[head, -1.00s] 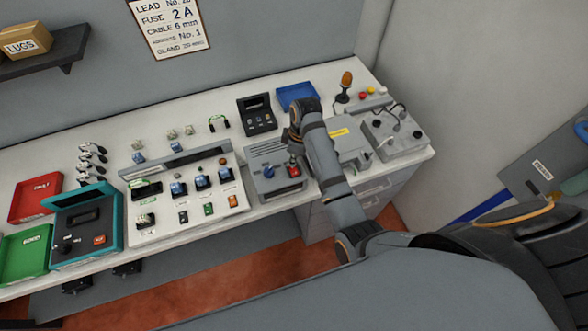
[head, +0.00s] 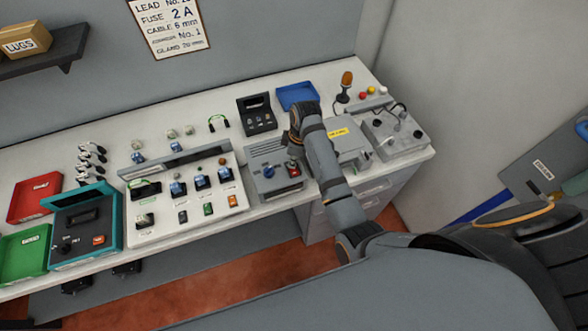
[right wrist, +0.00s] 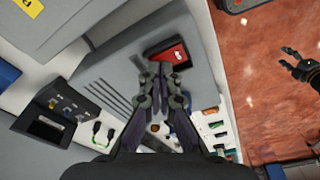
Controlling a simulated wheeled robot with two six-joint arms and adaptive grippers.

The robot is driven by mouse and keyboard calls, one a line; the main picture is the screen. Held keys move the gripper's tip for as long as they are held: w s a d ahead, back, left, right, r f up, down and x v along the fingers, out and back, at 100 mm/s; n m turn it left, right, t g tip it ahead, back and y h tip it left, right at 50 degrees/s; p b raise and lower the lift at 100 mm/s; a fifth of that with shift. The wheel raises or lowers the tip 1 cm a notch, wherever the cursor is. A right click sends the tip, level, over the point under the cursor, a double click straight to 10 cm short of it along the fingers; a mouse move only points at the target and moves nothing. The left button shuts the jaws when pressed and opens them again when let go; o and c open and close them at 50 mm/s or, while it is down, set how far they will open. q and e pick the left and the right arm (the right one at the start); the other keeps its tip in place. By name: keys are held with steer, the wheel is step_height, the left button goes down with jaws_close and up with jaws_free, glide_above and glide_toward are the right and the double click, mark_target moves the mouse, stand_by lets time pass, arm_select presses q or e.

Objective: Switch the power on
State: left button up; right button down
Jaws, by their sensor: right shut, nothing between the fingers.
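The grey supply box (head: 262,152) stands on the bench, with a blue knob (head: 268,171) and a red rocker switch (head: 293,168) in a black surround on its front. In the right wrist view the red switch (right wrist: 172,53) lies just beyond the fingertips. My right gripper (head: 293,155) is shut and empty, above and close to the switch; it also shows in the right wrist view (right wrist: 157,72). I cannot tell whether it touches the switch. A small dark gripper, my left one (right wrist: 292,64), shows at the right edge of the right wrist view, away from the bench.
A white panel (head: 190,223) with several switches and sockets stands left of the supply box. A black meter box (head: 257,115) and a blue tray (head: 298,95) are behind. A grey box with a yellow label (head: 350,150) and a signal lamp (head: 346,82) are to the right.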

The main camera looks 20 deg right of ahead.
steer(key=shift+f, duration=0.35)
steer(key=shift+r, duration=0.15)
step_height(320, 180, up, 2)
steer(key=shift+r+p, duration=0.15)
steer(key=shift+p, duration=0.65)
steer(key=shift+r, duration=2.25)
